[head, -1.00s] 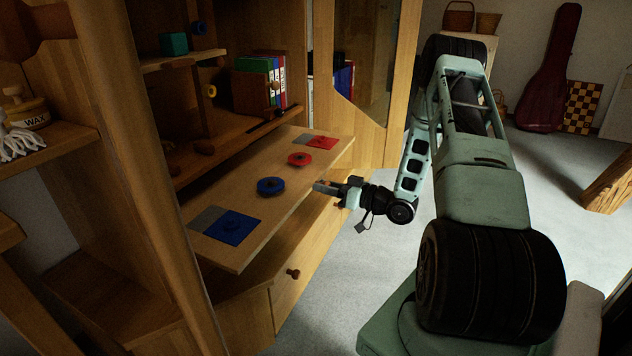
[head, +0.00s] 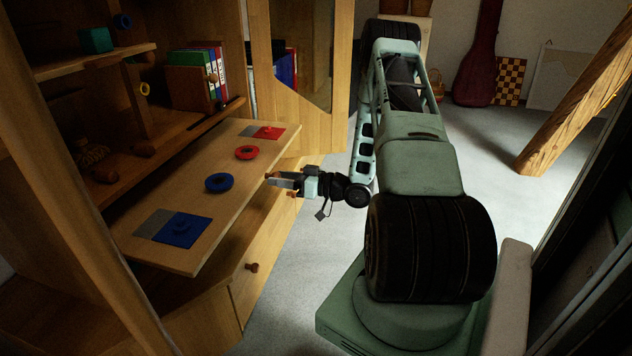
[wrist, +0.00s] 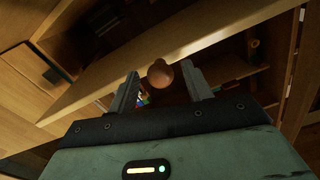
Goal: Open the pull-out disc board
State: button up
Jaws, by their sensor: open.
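The pull-out disc board (head: 200,209) is a flat wooden panel sticking out of the cabinet. On it lie a blue disc (head: 219,182) and a red disc (head: 247,153), with a blue square (head: 186,229) at the near end and a red square (head: 269,132) at the far end. My gripper (head: 272,178) is at the board's front edge, roughly mid-length. In the wrist view a round brown knob (wrist: 160,73) sits between the fingers of my open gripper (wrist: 165,84), with gaps on both sides. The board's edge (wrist: 190,38) runs behind the knob.
A lower drawer with a wooden knob (head: 251,267) is below the board. Shelves with binders (head: 205,75) stand behind it. A slanted timber beam (head: 575,105) stands at the right. The grey floor (head: 300,270) in front of the cabinet is partly clear.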

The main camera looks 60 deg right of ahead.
jog(key=p+v, duration=0.3)
jog(key=v, duration=1.2)
jog(key=shift+s, duration=0.3)
jog(key=shift+s+d, duration=0.1)
jog(key=shift+d, duration=0.05)
